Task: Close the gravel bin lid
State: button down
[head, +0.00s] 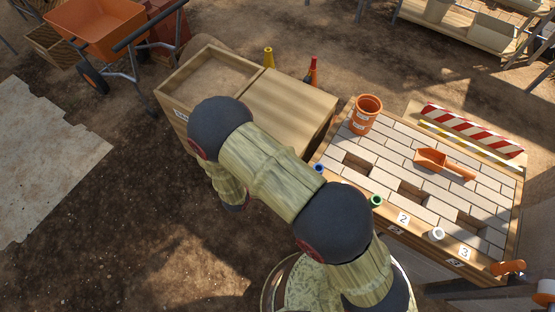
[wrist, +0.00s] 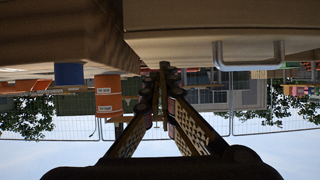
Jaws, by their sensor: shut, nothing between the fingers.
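The gravel bin (head: 172,118) is a wooden box at upper middle in the head view. Its left part is open and shows pale brown fill. A flat wooden panel (head: 290,108), seemingly the lid, covers its right part. My arm hides part of the bin's front. My gripper (wrist: 163,70) shows in the wrist view, shut and empty, its fingertips together. The head view does not show the fingers. The wrist view looks upside down. A pale U-shaped handle (wrist: 248,67) shows there, right of my fingertips and apart from them; I cannot tell what it belongs to.
A paving bench (head: 330,150) stands right of the bin with an orange bucket (head: 365,115) and orange scoop (head: 440,162). A yellow bottle (head: 268,58) and a red one (head: 313,72) stand behind the bin. An orange wheelbarrow (head: 98,25) is at upper left.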

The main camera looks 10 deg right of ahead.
jog(key=f+p+v, duration=0.1)
jog(key=p+v, duration=0.1)
jog(key=v, duration=0.6)
jog(key=shift+s+a+f, duration=0.25)
jog(key=shift+s+a, duration=0.1)
jog(key=shift+s, duration=0.1)
jog(key=shift+f, duration=0.1)
